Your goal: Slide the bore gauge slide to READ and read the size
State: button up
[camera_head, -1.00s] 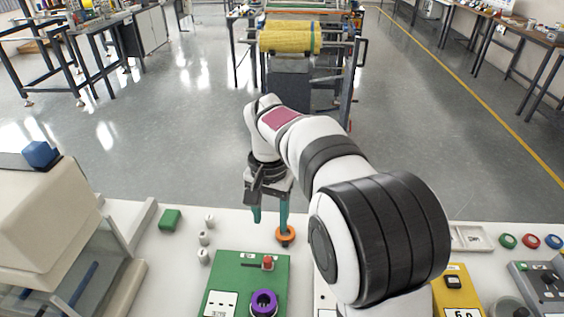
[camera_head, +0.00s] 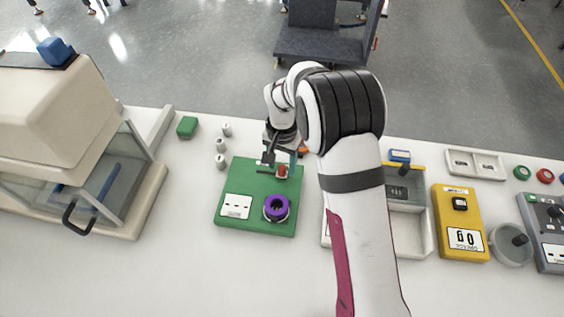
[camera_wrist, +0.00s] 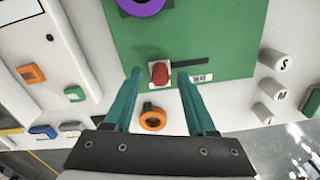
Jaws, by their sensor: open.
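The bore gauge is a green board (camera_head: 238,178) on the white table, with a purple ring (camera_head: 276,206) seated near its front right. Its red slide knob (camera_head: 282,171) is at the right end of a dark slot (camera_head: 264,171). The white display panel (camera_head: 236,206) is at the board's front left; its marks are too small to read. In the wrist view, my open gripper (camera_wrist: 158,74) has its two teal fingers on either side of the red knob (camera_wrist: 160,73), with gaps between. The purple ring also shows at the top of the wrist view (camera_wrist: 140,5).
An orange ring (camera_wrist: 153,118) lies behind the board, below the fingers in the wrist view. Several small grey cylinders (camera_head: 221,145) stand left of the board. A yellow scale (camera_head: 459,224) and a grey tray (camera_head: 405,216) are to the right. A glass-sided cabinet (camera_head: 84,180) is at left.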

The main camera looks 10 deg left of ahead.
grip_shut()
jog(key=shift+r, duration=0.1)
dwell(1.2)
